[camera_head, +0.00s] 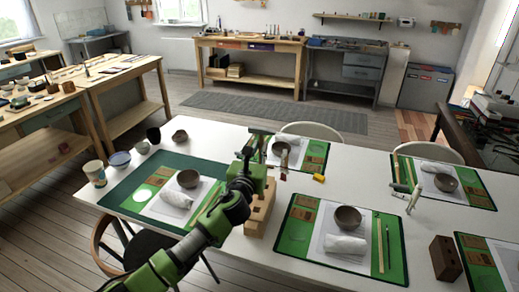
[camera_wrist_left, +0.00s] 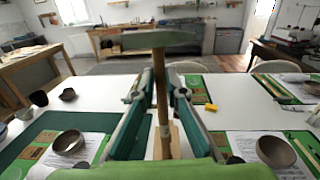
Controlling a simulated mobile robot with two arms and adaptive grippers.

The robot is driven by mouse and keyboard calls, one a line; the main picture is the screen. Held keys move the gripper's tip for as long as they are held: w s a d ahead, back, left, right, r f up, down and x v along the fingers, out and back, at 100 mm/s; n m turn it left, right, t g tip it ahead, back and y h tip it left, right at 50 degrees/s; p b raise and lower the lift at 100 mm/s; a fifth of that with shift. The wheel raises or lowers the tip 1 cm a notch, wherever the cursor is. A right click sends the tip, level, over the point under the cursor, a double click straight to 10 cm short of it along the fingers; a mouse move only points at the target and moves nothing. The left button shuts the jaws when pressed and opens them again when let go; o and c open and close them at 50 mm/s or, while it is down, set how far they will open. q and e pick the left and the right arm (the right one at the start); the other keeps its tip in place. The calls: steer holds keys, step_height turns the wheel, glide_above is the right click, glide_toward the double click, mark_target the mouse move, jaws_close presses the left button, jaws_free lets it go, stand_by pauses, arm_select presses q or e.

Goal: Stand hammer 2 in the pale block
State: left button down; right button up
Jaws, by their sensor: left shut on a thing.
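My left gripper (camera_head: 262,168) is above the white table, shut on a hammer. The hammer (camera_wrist_left: 160,41) has a grey-green head and a brown wooden handle. In the left wrist view it is upright, its handle between my two fingers (camera_wrist_left: 160,88) and its head above them. The pale block (camera_head: 260,214) stands on the table below the gripper, partly hidden by my arm. A part of the block also shows in the left wrist view (camera_wrist_left: 174,141), behind the handle. The handle's lower end is hidden, so I cannot tell whether it is in the block. My right gripper is out of view.
Green mats with papers and bowls lie around, one at front centre (camera_head: 394,266) and one at left (camera_head: 123,200). A yellow piece (camera_head: 319,178) lies right of the block. A dark brown block (camera_head: 445,258) stands at far right. Cups (camera_head: 95,173) stand at the left edge.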

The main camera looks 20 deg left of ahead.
arm_select(q)
steer(key=shift+f+b, duration=1.15)
steer(key=shift+f, duration=0.45)
steer(key=shift+f+b, duration=2)
steer(key=shift+f, duration=0.7)
steer(key=c, duration=2)
jaws_free()
steer(key=shift+o, duration=0.2)
steer(key=shift+f, duration=0.1)
steer(key=shift+s, duration=0.2)
steer(key=s+p, duration=0.3)
steer(key=s, duration=0.5)
steer(key=shift+s+d, duration=0.25)
steer(key=shift+s, duration=0.1)
